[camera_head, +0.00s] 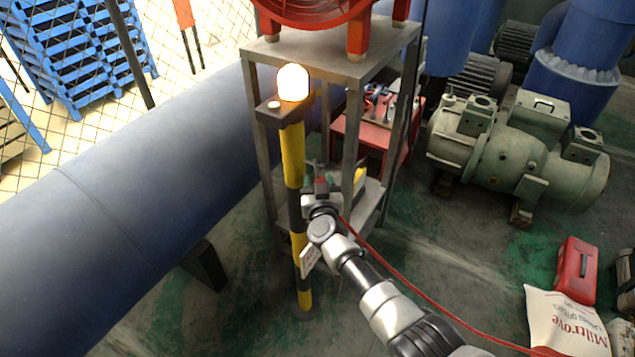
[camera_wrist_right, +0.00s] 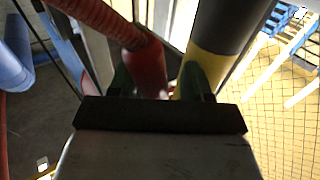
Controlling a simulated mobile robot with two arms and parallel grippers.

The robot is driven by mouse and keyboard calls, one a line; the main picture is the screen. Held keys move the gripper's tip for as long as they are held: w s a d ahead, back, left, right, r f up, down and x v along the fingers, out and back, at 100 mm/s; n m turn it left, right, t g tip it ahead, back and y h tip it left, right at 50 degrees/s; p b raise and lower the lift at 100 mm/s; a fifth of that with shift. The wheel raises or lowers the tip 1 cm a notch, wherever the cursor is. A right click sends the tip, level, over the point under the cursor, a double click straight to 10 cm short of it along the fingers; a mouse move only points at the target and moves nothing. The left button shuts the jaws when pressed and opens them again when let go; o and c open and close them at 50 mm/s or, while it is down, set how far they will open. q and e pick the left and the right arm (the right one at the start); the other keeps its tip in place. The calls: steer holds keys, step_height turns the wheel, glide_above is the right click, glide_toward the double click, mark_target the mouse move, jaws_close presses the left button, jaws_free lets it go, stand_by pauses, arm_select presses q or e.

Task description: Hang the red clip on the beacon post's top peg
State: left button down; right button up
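The beacon post (camera_head: 292,155) is an upright pole with black and yellow bands and a lit beacon (camera_head: 293,82) on top. A dark bracket (camera_head: 268,113) juts left below the beacon, with a small pale round spot on it; I cannot clearly make out a peg. My right gripper (camera_head: 320,188) is beside the post's middle, well below the bracket. In the right wrist view its green fingertips (camera_wrist_right: 156,80) are on both sides of the red clip (camera_wrist_right: 148,68) and appear closed on it. The post (camera_wrist_right: 222,40) is close behind, to the right. My left gripper is not visible.
A red hose (camera_head: 400,277) trails from my right gripper to the lower right. A metal stand (camera_head: 350,65) rises right beside the post. A large blue pipe (camera_head: 110,220) lies left. A pump (camera_head: 515,150), red toolbox (camera_head: 576,270) and white sack (camera_head: 565,325) stand right.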

steer(key=shift+s+a+r, duration=0.1)
steer(key=shift+a, duration=0.4)
steer(key=s+d+p, duration=0.2)
steer(key=s+p, duration=0.2)
steer(key=s, duration=0.7)
steer(key=s+d+f+n+g, duration=0.1)
steer(key=s+d+f+g, duration=0.2)
steer(key=s+f, duration=0.55)
steer(key=s+d+f+g, duration=0.3)
steer(key=s+f, duration=0.2)
steer(key=f, duration=0.6)
steer(key=s+d+f+n+g, duration=0.1)
steer(key=s+d+f+g, duration=0.2)
steer(key=s+f, duration=0.55)
steer(key=s+d+f+g, duration=0.2)
steer(key=s+d+f, duration=0.2)
steer(key=s, duration=0.5)
steer(key=s+d+f+g+h, duration=0.1)
steer(key=s+d+f+g, duration=0.2)
steer(key=s, duration=0.5)
steer(key=s+d+f+g+h, duration=0.1)
steer(key=s+d+f+g, duration=0.1)
steer(key=s+d+f, duration=0.3)
steer(key=s, duration=0.4)
steer(key=shift+s+d+f+m+g, duration=0.15)
steer(key=shift+s+d+m+g, duration=0.2)
steer(key=shift+m+g, duration=0.05)
